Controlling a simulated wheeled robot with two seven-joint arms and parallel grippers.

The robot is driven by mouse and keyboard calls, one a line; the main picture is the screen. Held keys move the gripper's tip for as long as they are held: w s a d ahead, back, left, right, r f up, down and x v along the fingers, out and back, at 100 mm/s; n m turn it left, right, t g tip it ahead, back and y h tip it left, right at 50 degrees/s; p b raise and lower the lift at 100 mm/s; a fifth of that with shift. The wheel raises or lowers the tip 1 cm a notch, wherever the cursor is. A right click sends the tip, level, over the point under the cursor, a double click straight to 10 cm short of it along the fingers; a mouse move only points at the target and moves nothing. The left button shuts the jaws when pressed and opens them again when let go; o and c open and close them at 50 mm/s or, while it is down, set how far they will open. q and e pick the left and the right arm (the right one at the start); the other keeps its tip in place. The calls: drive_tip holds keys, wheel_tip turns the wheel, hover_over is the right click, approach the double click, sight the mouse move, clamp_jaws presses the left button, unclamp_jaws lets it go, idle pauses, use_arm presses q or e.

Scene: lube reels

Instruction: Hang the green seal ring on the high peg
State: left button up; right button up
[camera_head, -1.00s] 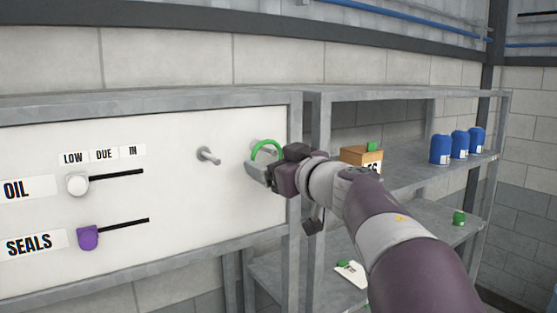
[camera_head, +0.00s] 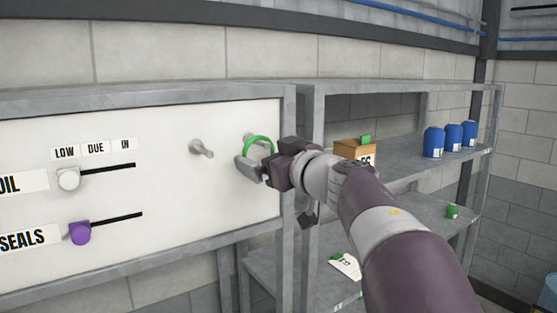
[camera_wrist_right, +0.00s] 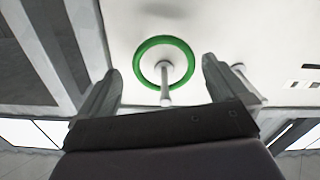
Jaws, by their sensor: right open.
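The green seal ring (camera_head: 259,140) is at the right-hand peg of the white board, and its upper arc shows above my gripper. In the right wrist view the whole ring (camera_wrist_right: 141,66) looks to be around that peg (camera_wrist_right: 165,82), close to the board. My right gripper (camera_head: 250,167) is at the ring and hides its lower part in the head view. Its fingers (camera_wrist_right: 162,88) stand open on either side of the ring, with gaps visible. A second peg (camera_head: 202,149) is bare, to the left. My left gripper is not in view.
The board carries OIL and SEALS sliders (camera_head: 80,232) at left. A grey shelf (camera_head: 395,178) on the right holds a box (camera_head: 353,150), blue containers (camera_head: 433,142) and a small green item (camera_head: 452,211). The shelf's upright posts stand close to my right arm.

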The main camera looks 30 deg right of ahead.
drive_tip(key=s+b, duration=0.3)
drive_tip(key=s, duration=0.9)
drive_tip(key=shift+s+d+b, duration=0.15)
drive_tip(key=shift+d+b, duration=0.25)
drive_tip(key=shift+d, duration=0.05)
